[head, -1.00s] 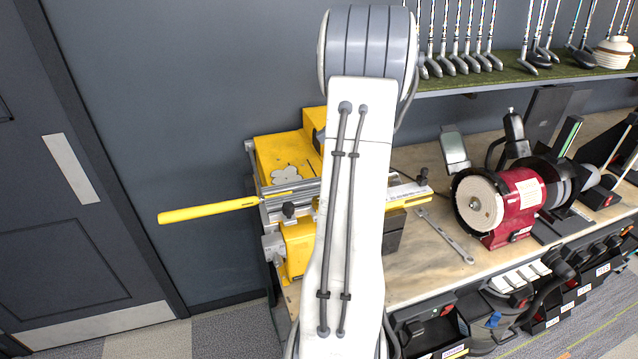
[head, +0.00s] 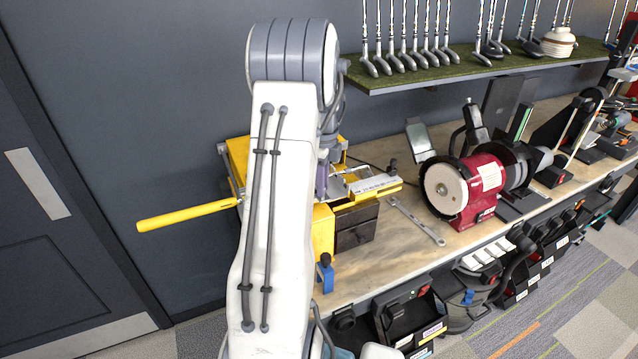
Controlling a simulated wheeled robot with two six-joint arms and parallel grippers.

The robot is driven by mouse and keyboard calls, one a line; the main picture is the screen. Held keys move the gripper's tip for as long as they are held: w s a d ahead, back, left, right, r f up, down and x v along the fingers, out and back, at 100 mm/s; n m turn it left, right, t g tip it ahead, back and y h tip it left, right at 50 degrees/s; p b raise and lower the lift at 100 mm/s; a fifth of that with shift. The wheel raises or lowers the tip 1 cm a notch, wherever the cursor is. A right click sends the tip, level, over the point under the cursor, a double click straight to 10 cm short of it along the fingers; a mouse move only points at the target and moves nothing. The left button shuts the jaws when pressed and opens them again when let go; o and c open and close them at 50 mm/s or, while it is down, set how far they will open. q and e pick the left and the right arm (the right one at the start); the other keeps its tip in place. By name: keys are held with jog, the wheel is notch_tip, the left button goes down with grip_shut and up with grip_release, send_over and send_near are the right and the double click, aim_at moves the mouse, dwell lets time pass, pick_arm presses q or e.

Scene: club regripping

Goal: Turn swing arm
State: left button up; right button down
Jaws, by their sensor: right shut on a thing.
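A yellow bending machine (head: 238,155) with a long yellow handle (head: 187,215) stands at the left end of the workbench. Its yellow swing arm (head: 385,193), with a pale scale plate on top and a dark knob near its end, points right over the bench. My right arm rises in front of the machine and hides much of it. My right gripper (head: 335,178) is at the machine, beside the inner end of the swing arm, and is shut on it; the fingertips are mostly hidden. My left gripper is out of view.
A red bench grinder (head: 485,182) stands right of the machine, with a flat wrench (head: 417,222) lying between them. A shelf (head: 450,73) of clubs hangs above. Bins (head: 410,315) line the bench's front. A door (head: 60,200) is at left.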

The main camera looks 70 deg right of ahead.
jog(key=c, duration=0.8)
grip_release()
jog(key=shift+o, duration=0.2)
jog(key=shift+r, duration=0.15)
jog(key=shift+r, duration=0.35)
notch_tip(320, 180, up, 10)
jog(key=b, duration=0.2)
jog(key=shift+f, duration=0.2)
